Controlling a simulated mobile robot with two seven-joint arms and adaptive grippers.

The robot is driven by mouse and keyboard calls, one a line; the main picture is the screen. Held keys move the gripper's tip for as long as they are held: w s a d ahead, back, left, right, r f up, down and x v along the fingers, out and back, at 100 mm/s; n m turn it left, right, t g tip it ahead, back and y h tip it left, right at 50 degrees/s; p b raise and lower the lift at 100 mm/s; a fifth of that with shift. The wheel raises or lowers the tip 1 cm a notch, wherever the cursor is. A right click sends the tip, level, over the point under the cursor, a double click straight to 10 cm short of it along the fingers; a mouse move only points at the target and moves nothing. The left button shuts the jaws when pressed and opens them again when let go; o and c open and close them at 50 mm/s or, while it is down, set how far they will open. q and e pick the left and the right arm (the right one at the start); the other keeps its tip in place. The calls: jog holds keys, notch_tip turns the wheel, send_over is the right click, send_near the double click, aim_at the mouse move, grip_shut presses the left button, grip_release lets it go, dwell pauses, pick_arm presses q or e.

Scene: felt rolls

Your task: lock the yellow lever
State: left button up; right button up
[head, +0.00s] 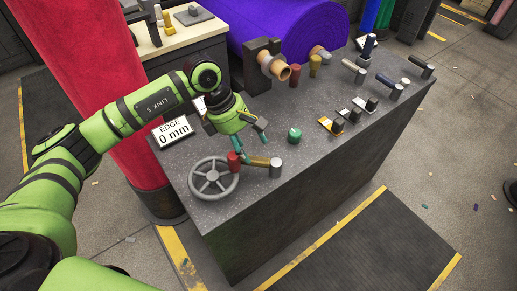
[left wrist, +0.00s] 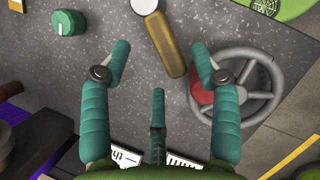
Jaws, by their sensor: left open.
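The yellow lever (head: 258,161) is an ochre bar lying low over the grey bench top, with a round grey pivot (head: 276,166) at its right end. In the left wrist view the lever (left wrist: 167,42) runs slantwise from its pale pivot cap (left wrist: 144,5) down to a rounded free end. My left gripper (head: 252,147) is open above the lever. In the left wrist view its teal fingers (left wrist: 162,50) lie on either side of the lever, and nothing is held. I cannot tell the exact height gap. My right gripper is not in view.
A grey handwheel (head: 213,178) with a red knob (head: 234,163) stands close by the lever's free end. A green knob (head: 294,135) sits behind. Several smaller levers (head: 338,122) line the right. A sign (head: 174,133) and red roll (head: 107,95) are left.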

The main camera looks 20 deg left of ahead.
aim_at(256, 157)
pick_arm(q)
jog(key=p+x, duration=0.1)
jog(key=x, duration=0.2)
jog(key=shift+d+f, duration=0.1)
jog(key=shift+f, duration=0.15)
jog(key=shift+d+f, duration=0.15)
jog(key=shift+f, duration=0.3)
grip_shut()
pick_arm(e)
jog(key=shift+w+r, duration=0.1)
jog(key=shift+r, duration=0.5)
